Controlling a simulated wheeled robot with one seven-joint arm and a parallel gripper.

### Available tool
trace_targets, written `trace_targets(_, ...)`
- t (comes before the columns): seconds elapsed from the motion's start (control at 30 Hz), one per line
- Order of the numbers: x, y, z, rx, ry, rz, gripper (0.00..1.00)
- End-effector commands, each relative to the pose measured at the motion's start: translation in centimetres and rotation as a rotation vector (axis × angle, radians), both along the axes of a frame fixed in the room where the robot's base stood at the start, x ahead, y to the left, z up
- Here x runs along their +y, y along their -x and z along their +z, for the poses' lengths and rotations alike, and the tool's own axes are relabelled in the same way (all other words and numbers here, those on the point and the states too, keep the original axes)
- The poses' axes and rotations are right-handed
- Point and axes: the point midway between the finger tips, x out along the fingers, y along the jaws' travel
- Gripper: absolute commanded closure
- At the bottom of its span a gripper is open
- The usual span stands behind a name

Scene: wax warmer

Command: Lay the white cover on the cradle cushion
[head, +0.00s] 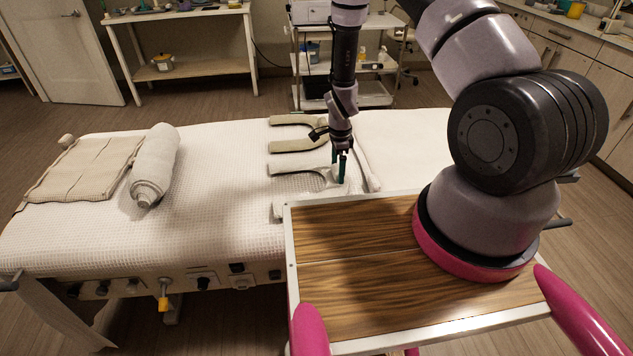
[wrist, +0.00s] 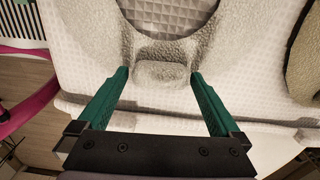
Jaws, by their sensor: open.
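The white cover (head: 297,169) is a fluffy U-shaped piece lying on the treatment bed, its opening to the left in the head view. In the wrist view the white cover (wrist: 225,45) curves across the top, with a small tab (wrist: 160,74) at the middle of its bend. My gripper (head: 339,170) is open and low over the bend, its green fingertips (wrist: 158,72) on either side of the tab. I cannot tell whether they touch it. The beige U-shaped cradle cushion (head: 290,146) lies just behind the cover, and its edge shows at the right of the wrist view (wrist: 307,62).
The bed (head: 225,220) has a white waffle sheet. A rolled towel (head: 155,165) and a folded beige cloth (head: 85,168) lie at its left. A pale strip (head: 367,165) lies right of the cover. A white trolley (head: 345,95) stands behind the bed. The bed's left middle is clear.

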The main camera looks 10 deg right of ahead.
Motion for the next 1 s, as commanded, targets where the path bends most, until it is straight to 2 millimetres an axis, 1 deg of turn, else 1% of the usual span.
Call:
trace_targets(0.93,0.0,-0.03,0.01,-0.001,0.0,0.001,0.0)
trace_targets(0.97,0.0,-0.03,0.01,-0.001,0.0,0.001,0.11)
trace_targets(1.0,0.0,-0.03,0.01,-0.001,0.0,0.001,0.27)
